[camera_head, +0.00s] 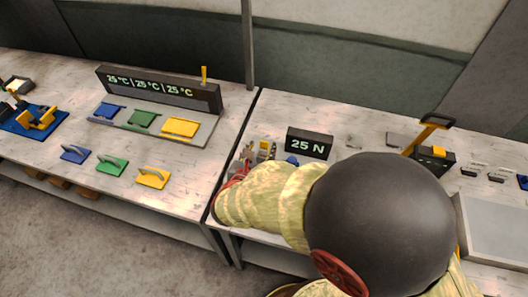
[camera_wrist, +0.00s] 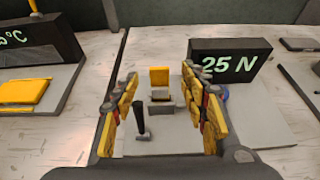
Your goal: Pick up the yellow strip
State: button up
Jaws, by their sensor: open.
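No loose item is clearly a yellow strip. In the wrist view a yellow upright piece (camera_wrist: 159,76) stands on a small grey fixture (camera_wrist: 162,107), beyond and between the fingers of my gripper (camera_wrist: 166,112). My gripper is open, with nothing visible between its tips. In the head view my gripper is largely hidden by my arm near the 25 N display (camera_head: 309,144). A thin yellow upright piece (camera_head: 204,75) stands on the three-reading temperature display (camera_head: 150,86). A flat yellow pad (camera_head: 180,128) lies in front of that display and shows at left in the wrist view (camera_wrist: 22,93).
Blue (camera_head: 75,154), green (camera_head: 112,167) and yellow (camera_head: 153,178) handled tools lie on the left table. A dark post (camera_wrist: 142,124) stands near my left finger. A yellow-levered device (camera_head: 434,159) stands on the right table. A gap separates the tables.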

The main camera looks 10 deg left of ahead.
aim_at(264, 142)
jog(key=x, duration=0.2)
jog(key=b+x, duration=0.1)
jog(key=x, duration=0.1)
jog(key=shift+w+r, duration=0.1)
jog(key=shift+w, duration=0.35)
jog(key=shift+c, duration=0.4)
jog(key=c, duration=1.1)
jog(key=shift+o, duration=0.2)
jog(key=shift+r, duration=0.55)
notch_tip(264, 142, up, 2)
jog(key=shift+r+p, duration=0.1)
jog(key=shift+p, duration=0.55)
jog(key=s+d+r+p, duration=0.4)
jog(key=s+r, duration=0.5)
jog(key=s, duration=0.4)
jog(key=shift+s+r, duration=0.25)
jog(key=shift+r, duration=0.1)
